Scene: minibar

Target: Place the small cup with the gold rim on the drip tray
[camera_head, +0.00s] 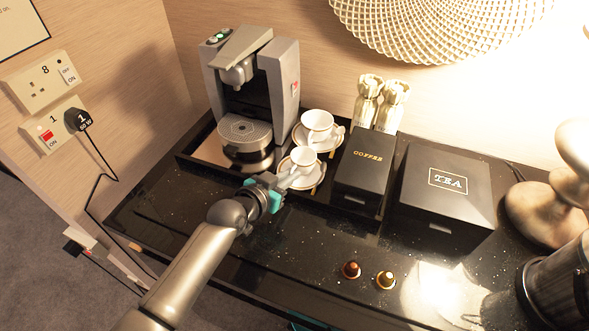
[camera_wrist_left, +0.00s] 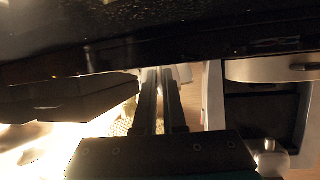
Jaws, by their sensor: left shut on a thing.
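The small white cup (camera_head: 303,158) is at or just above its white saucer (camera_head: 313,178), in front of the larger cup. Its gold rim is too small to make out. My left gripper (camera_head: 288,180) reaches in from the front left and is shut on the small cup. The wrist view shows the two fingers (camera_wrist_left: 160,100) close together, with only a pale sliver of the cup at their tips. I cannot tell whether the cup touches the saucer. The round metal drip tray (camera_head: 244,131) is under the coffee machine's spout, left of the cup, with nothing on it. My right gripper does not show.
The coffee machine (camera_head: 271,70) stands behind the drip tray. A larger cup (camera_head: 317,125) sits on its saucer behind the small one. The black coffee box (camera_head: 364,168) and tea box (camera_head: 443,195) are to the right. Two capsules (camera_head: 351,270) (camera_head: 386,280) lie near the front.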

